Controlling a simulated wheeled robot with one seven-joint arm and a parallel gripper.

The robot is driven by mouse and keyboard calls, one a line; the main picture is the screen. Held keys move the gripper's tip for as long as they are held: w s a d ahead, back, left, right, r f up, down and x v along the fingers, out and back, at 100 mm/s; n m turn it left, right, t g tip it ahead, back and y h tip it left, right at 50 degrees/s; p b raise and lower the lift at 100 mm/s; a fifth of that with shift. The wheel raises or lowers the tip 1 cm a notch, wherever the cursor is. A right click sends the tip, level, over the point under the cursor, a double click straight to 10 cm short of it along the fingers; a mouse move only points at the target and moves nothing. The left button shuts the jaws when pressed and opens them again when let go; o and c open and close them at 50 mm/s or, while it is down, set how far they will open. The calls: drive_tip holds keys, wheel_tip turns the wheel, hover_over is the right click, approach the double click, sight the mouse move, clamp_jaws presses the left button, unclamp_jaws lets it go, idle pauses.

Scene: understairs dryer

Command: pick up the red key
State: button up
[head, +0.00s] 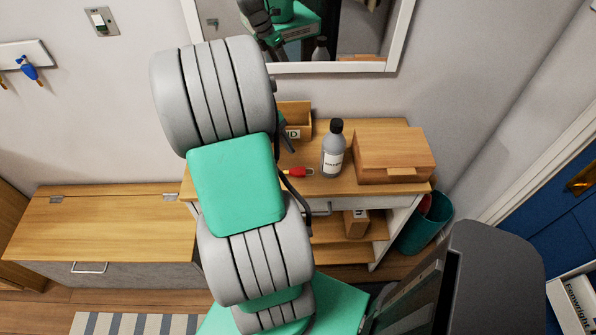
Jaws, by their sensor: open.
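The red key (297,172) lies on the wooden top of the shelf unit (345,186), to the left of a grey bottle. Its left end is close to my arm and may be partly hidden. My gripper (297,180) is mostly hidden behind my grey and green arm. Dark finger parts show just right of the arm, one above the key and one below it in the picture. The jaws are open, and nothing is seen held. I cannot tell how high the fingers are above the top.
A blue key (29,69) hangs on the wall. A mirror (333,67) is above; a teal bin (424,226) stands right.

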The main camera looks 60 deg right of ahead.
sight(298, 171)
drive_tip(key=n, duration=0.1)
drive_tip(key=d+r+n, duration=0.1)
drive_tip(key=shift+s+n, duration=0.45)
drive_tip(key=shift+n, duration=1.05)
drive_tip(key=n, duration=0.2)
drive_tip(key=shift+f+n, duration=0.1)
drive_tip(key=shift+n, duration=0.2)
drive_tip(key=x, duration=0.7)
drive_tip(key=shift+d+f+p, duration=0.25)
drive_tip(key=shift+f+p, duration=0.05)
clamp_jaws()
